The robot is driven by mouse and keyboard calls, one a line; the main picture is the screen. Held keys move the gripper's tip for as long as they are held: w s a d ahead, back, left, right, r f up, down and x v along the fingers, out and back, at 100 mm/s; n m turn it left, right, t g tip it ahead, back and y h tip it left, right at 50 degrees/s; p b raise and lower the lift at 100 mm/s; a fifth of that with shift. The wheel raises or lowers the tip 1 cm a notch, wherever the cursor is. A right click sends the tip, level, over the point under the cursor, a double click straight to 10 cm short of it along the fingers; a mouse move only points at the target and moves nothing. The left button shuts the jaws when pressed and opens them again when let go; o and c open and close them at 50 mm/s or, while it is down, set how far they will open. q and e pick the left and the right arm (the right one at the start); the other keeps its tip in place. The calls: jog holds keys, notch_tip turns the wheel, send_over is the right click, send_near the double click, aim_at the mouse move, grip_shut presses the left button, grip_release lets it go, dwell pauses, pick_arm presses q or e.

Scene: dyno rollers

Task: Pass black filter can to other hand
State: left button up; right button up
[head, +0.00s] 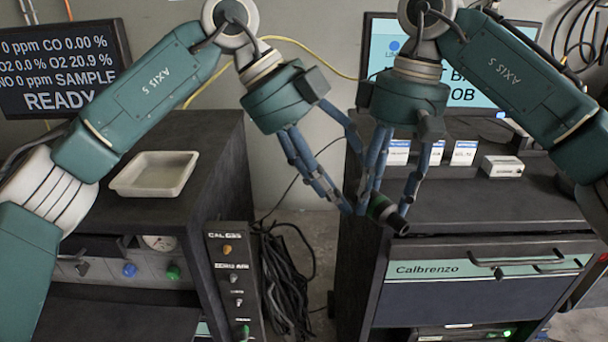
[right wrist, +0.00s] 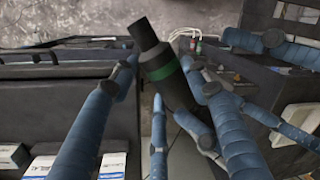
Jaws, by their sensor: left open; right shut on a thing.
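The black filter can (head: 385,212) has a green band and a narrower end. In the head view it tilts down to the right, over the front left of the right-hand cabinet. My right gripper (head: 382,203) is shut on it from above. The can also shows in the right wrist view (right wrist: 167,76), between my blue right fingers. My left gripper (head: 348,183) is open just left of the can, its fingers close to the right gripper's fingers. Left fingers also reach in from the right in the right wrist view. Whether they touch the can is unclear.
The left cabinet holds a white tray (head: 155,173). The right cabinet (head: 480,205) carries labelled boxes and a small white box (head: 502,166). Black cables (head: 285,275) hang in the gap between the cabinets. A gas display (head: 65,68) stands at the back left.

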aim_at(377, 207)
pick_arm(q)
jog(key=shift+s+d, duration=0.2)
jog(key=shift+d, duration=0.8)
jog(key=shift+x, duration=2.4)
jog(key=shift+a+f, duration=0.1)
jog(key=shift+a, duration=0.05)
jog(key=shift+w, duration=0.1)
jog(key=c, duration=1.3)
pick_arm(e)
jog(key=o, duration=1.3)
jog(key=shift+c, duration=0.2)
